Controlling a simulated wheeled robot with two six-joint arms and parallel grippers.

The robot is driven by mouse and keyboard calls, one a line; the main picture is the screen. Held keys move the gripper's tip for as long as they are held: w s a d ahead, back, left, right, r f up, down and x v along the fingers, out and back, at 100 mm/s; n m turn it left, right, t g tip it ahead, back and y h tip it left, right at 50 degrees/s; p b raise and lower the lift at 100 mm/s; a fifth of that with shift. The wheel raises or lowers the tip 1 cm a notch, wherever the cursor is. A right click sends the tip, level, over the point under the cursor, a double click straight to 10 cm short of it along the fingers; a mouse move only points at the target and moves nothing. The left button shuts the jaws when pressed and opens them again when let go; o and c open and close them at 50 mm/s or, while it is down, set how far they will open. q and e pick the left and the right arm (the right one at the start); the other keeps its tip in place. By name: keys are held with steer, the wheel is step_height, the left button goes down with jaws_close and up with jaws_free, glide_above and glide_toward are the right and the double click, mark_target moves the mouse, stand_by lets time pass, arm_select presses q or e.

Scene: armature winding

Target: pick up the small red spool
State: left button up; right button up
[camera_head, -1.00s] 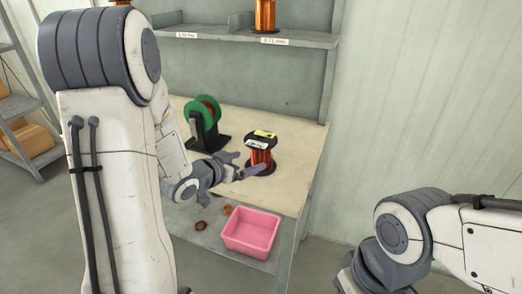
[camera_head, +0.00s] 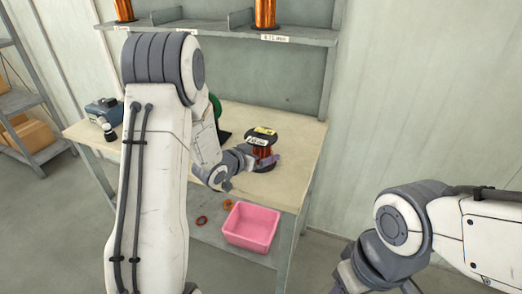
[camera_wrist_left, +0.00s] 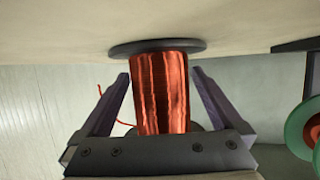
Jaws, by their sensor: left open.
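The small red spool (camera_head: 262,152) stands upright on the bench top, wound with coppery red wire between black flanges, with white and yellow labels on top. My left gripper (camera_head: 268,161) is at the spool, low on its wound part. In the left wrist view the red winding (camera_wrist_left: 160,100) sits between the two spread fingers of my left gripper (camera_wrist_left: 160,78). Gaps show between the fingers and the winding on both sides. A loose red wire end shows beside the left finger. My right arm shows at the lower right; its jaws are out of view.
A green spool (camera_head: 215,108) on the bench is partly hidden by my left arm. Copper spools (camera_head: 265,14) stand on the upper shelf. A blue-grey device (camera_head: 104,108) is at the bench's left end.

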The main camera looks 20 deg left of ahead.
arm_select(q)
jaws_close()
steer(key=shift+w+r, duration=0.1)
steer(key=shift+r, duration=0.1)
